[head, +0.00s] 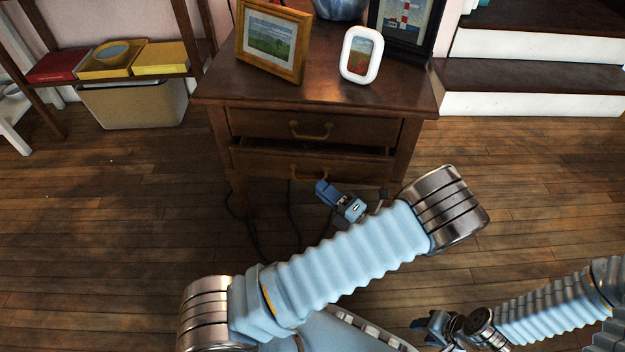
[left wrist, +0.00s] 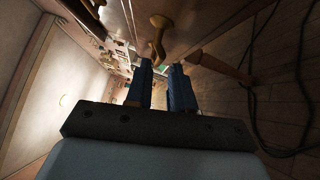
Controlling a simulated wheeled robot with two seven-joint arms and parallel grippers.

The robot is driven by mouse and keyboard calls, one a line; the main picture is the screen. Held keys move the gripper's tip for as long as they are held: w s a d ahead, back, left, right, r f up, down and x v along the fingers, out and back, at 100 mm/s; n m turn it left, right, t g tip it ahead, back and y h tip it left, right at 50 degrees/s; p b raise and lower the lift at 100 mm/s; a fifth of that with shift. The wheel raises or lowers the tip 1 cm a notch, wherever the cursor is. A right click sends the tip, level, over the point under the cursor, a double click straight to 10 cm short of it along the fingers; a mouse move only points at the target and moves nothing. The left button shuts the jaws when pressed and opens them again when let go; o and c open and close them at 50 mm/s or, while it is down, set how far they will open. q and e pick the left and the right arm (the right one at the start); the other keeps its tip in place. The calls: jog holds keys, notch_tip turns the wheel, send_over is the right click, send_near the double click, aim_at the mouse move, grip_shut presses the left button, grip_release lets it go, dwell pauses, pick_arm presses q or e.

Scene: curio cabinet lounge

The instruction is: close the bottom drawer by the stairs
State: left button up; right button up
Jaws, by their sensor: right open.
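The dark wooden cabinet (head: 225,105) has two drawers with brass handles. The top drawer (head: 360,130) looks shut. The bottom drawer (head: 265,164) stands pulled out a little, with a dark gap above its front. My left gripper (head: 325,190) is low in front of the bottom drawer, just below its handle (head: 309,170). In the left wrist view, its two blue fingers (left wrist: 160,85) are a narrow gap apart with nothing seen gripped, and a brass handle (left wrist: 158,35) shows just beyond the tips. My right gripper (head: 425,325) is open and empty over the floor at lower right.
Framed pictures, including a wooden frame (head: 272,40) and a white frame (head: 362,54), stand on the cabinet top. Stairs (head: 540,100) rise to the right. A shelf with books and a beige bin (head: 130,105) is at left. Dark cables (head: 255,235) lie on the floor below the cabinet.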

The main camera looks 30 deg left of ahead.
aim_at(311, 179)
pick_arm(q)
jog(key=x, duration=0.5)
jog(key=shift+a, duration=0.15)
jog(key=shift+c, duration=0.2)
grip_shut()
